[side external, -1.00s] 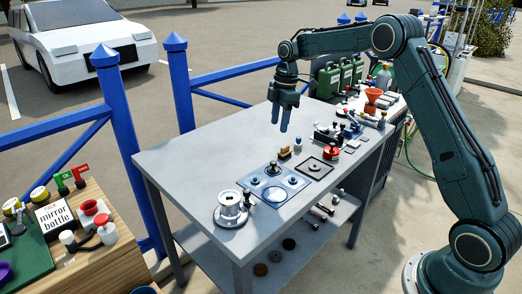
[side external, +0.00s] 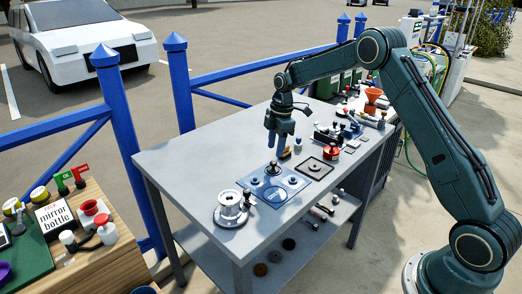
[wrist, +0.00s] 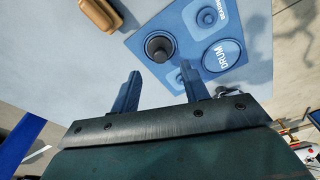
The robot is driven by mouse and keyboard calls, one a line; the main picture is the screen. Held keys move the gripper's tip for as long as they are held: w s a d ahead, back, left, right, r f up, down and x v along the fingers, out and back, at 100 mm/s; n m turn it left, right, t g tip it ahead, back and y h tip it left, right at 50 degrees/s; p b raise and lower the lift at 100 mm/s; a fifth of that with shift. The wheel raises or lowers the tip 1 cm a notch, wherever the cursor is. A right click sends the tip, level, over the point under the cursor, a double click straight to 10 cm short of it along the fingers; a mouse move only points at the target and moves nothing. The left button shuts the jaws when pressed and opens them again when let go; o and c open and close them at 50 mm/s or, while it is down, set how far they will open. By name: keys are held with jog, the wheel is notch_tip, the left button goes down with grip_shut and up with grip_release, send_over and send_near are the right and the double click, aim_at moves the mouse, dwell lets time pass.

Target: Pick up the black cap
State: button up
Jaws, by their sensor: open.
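A dark round piece that looks like the black cap (side external: 272,168) stands on the blue printed mat (side external: 296,183). In the wrist view the cap (wrist: 159,47) sits at the mat's corner, just beyond my fingertips. My gripper (side external: 276,151) points down above the table, over the far side of the mat. Its two blue fingers (wrist: 160,72) are apart, with nothing between them. The cap is roughly in line with the gap between them, and I cannot tell the exact height left above it.
A metal spool (side external: 231,208) stands to the left of the mat on the grey table (side external: 190,160). A wooden brush (wrist: 97,14) lies near the mat. A dark square tray (side external: 314,168) and a red round part (side external: 331,153) are to the right. The table's left part is clear.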

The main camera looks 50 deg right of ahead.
aim_at(274, 162)
jog(key=shift+a+f, duration=0.15)
jog(key=shift+f, duration=1.15)
jog(key=shift+a+f, duration=0.1)
jog(key=shift+f, duration=1.2)
grip_shut()
